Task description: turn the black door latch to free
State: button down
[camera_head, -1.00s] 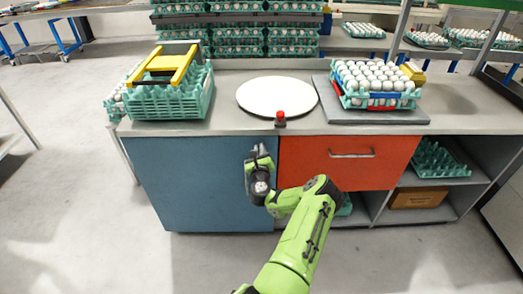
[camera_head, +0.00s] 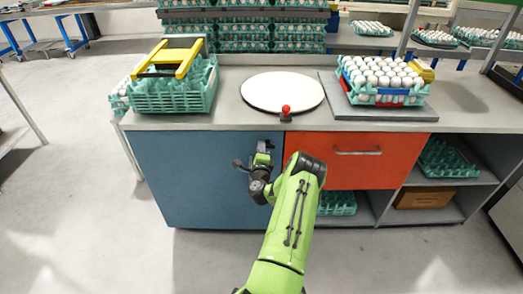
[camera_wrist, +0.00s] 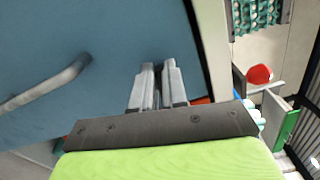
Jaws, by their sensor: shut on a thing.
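The blue door (camera_head: 200,185) is flush with the front of the counter. My gripper (camera_head: 264,146) is at the door's upper right part, close to its surface. In the wrist view, my gripper's two grey fingers (camera_wrist: 158,72) are close together against the blue door (camera_wrist: 120,35), near its edge. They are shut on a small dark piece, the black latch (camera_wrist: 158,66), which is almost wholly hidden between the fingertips. Its angle cannot be made out. A grey bar handle (camera_wrist: 45,88) on the door is left of the fingers in the wrist view.
A red drawer (camera_head: 370,160) is right of the blue door. The floor before the door is clear.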

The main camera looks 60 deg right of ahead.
jog(key=shift+w+a+f+n+b, duration=0.1)
jog(key=shift+f+n+b, duration=0.2)
jog(key=shift+n, duration=0.9)
jog(key=c, duration=1.2)
grip_release()
jog(key=shift+o, duration=0.2)
